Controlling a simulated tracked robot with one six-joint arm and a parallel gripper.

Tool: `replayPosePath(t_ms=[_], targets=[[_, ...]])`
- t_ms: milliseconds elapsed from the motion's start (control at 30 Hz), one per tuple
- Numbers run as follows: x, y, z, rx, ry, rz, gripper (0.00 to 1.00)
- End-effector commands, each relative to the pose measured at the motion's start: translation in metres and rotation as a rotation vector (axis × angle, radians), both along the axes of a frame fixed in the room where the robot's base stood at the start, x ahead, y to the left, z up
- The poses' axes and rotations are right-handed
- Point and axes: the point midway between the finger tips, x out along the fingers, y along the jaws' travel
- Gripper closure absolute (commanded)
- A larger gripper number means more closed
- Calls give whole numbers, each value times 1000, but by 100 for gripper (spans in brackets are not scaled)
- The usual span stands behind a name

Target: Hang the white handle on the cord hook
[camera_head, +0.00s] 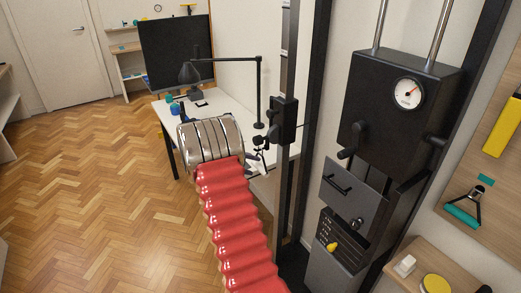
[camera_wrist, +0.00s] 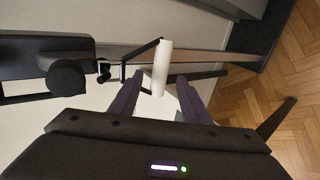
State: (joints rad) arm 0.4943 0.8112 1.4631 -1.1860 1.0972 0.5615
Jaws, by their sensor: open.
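The white handle (camera_wrist: 164,66) is a short cylinder on a thin black triangular strap or frame, seen in the wrist view. My gripper (camera_wrist: 160,86) is open, with one dark finger on each side of the handle's near end; I cannot tell whether either finger touches it. The strap runs left toward a small black fitting (camera_wrist: 104,72), which may be the cord hook, beside a dark post. In the head view my gripper (camera_head: 256,150) is small beside the black post, partly hidden by my red arm, and the handle is hard to make out there.
A black box (camera_head: 284,121) is mounted on the tall post. A white desk (camera_head: 222,106) with a black lamp (camera_head: 190,74) and monitor (camera_head: 177,52) stands behind. A black machine with a dial (camera_head: 408,93) is at right. Open parquet (camera_head: 90,200) lies at left.

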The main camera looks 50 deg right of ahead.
Motion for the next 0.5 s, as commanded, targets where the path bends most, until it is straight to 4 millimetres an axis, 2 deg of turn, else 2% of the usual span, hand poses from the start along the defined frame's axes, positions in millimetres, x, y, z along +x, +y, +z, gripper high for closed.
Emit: replayPosePath(t_ms=[500], targets=[[26,71,50,-2,-1,1,57]])
